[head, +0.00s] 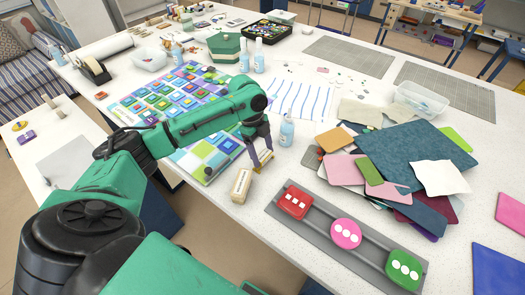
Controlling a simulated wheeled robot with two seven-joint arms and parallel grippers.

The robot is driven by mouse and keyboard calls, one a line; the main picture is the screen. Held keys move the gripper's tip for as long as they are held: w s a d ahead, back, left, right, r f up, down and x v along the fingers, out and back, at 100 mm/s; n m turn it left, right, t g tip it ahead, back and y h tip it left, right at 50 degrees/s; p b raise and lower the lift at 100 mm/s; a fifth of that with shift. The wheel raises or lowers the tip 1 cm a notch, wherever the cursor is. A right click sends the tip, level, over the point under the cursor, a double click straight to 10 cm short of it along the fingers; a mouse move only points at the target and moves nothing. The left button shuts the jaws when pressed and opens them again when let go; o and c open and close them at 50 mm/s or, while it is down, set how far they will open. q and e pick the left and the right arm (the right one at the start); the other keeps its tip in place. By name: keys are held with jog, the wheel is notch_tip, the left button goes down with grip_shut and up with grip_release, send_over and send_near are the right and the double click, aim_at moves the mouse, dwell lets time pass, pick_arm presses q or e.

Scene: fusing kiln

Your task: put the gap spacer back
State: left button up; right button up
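My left gripper (262,162) points down over the white table, beside the right edge of the coloured glass panel. Its two fingers stand apart, with a small thin tan bar (262,160) between their tips. The bar looks like the gap spacer, and the fingers look shut on it. Whether it touches the table is hard to tell. A pale wooden block (241,184) with small dark marks stands just left of and nearer than the fingertips. My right gripper is not in view.
A grey rail (321,230) holds red, pink and green buttons on the right. A bottle (287,130) stands close right of my gripper. Stacked glass sheets (414,150) lie further right. The patterned panel (175,105) lies under my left arm. Bare table shows between block and rail.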

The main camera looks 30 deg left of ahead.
pick_arm(q)
jog(key=o, duration=0.3)
jog(key=shift+r, duration=0.1)
jog(key=shift+w+a+r, duration=0.15)
jog(key=shift+r, duration=0.2)
jog(key=b+v, duration=0.2)
jog(key=v, duration=0.9)
jog(key=shift+r+b, duration=0.2)
jog(key=shift+b, duration=0.15)
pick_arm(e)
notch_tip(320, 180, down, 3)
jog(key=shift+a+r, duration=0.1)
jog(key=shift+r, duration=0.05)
pick_arm(q)
jog(key=shift+a, duration=0.1)
